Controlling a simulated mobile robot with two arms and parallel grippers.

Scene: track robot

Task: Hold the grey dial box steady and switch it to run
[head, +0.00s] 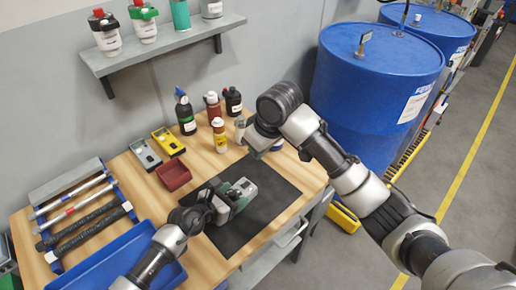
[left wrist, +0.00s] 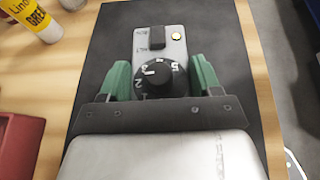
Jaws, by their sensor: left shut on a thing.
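The grey dial box (head: 241,190) lies on the black mat (head: 262,222) on the wooden table. In the left wrist view the box (left wrist: 173,62) shows a black numbered dial, a black switch (left wrist: 157,38) with small lettering beside it, and a brass button. The lettering is too small to read surely. My left gripper (head: 232,198) is shut on the box, its green fingers (left wrist: 160,82) on either side near the dial. My right gripper (head: 257,146) hangs above the mat's far side, apart from the box; its fingers are too unclear to judge.
A grey box (head: 145,154), a yellow box (head: 168,142) and a red bin (head: 173,174) stand left of the mat. Several bottles line the table's back. A blue tray (head: 110,262) lies front left. Blue drums (head: 370,90) stand behind the right arm.

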